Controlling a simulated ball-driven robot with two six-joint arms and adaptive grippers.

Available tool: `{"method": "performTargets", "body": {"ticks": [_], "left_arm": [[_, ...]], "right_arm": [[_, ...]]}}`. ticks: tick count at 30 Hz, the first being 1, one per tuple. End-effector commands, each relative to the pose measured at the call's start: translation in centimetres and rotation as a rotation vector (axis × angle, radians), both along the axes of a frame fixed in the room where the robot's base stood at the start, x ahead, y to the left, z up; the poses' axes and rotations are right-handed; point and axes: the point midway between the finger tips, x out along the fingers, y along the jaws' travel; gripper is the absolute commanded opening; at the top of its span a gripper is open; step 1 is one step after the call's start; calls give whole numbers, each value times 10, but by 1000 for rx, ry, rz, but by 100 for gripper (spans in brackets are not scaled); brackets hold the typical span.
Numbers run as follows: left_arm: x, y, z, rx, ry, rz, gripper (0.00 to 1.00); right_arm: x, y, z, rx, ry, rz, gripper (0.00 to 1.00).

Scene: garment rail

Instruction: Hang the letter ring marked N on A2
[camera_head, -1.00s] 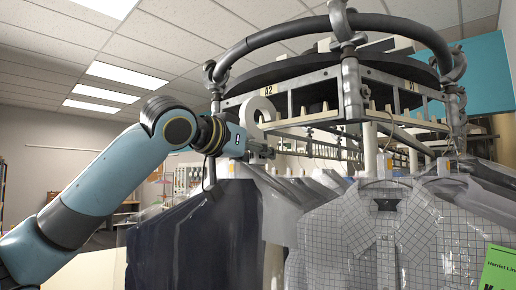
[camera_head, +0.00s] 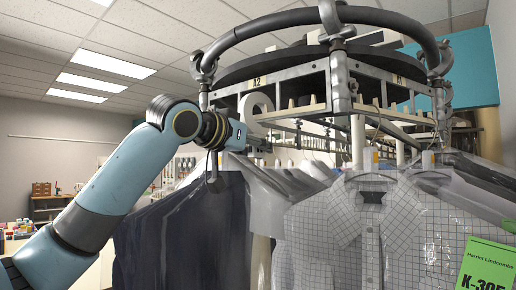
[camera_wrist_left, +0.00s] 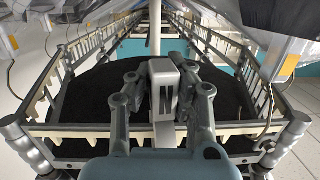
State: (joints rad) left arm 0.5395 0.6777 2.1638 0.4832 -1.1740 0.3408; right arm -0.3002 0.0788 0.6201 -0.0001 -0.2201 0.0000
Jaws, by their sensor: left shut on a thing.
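The letter ring marked N (camera_wrist_left: 165,92) is a pale grey piece with a dark N, seen between the fingers of my left gripper (camera_wrist_left: 163,105) in the left wrist view. The gripper is shut on it. In the head view a white ring (camera_head: 256,112) shows just above my left gripper (camera_head: 262,145), below the A2 label (camera_head: 257,81) on the rail frame. The ring is close to the frame and its pegs. I cannot tell whether it touches a peg. My right gripper is not in view.
Bagged garments, a dark one (camera_head: 185,235) and a checked shirt (camera_head: 368,225), hang under the rail. A curved dark pipe (camera_head: 270,22) runs above the frame. A green tag (camera_head: 487,265) hangs at lower right. Open room lies at the left.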

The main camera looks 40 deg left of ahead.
Motion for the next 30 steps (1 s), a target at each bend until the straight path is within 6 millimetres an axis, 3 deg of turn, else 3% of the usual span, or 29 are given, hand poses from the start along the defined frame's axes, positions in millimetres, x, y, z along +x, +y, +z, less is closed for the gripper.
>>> {"method": "performTargets", "body": {"ticks": [30], "left_arm": [[0, 0, -22, 0, 0, 0, 0]], "right_arm": [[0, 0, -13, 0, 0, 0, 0]]}}
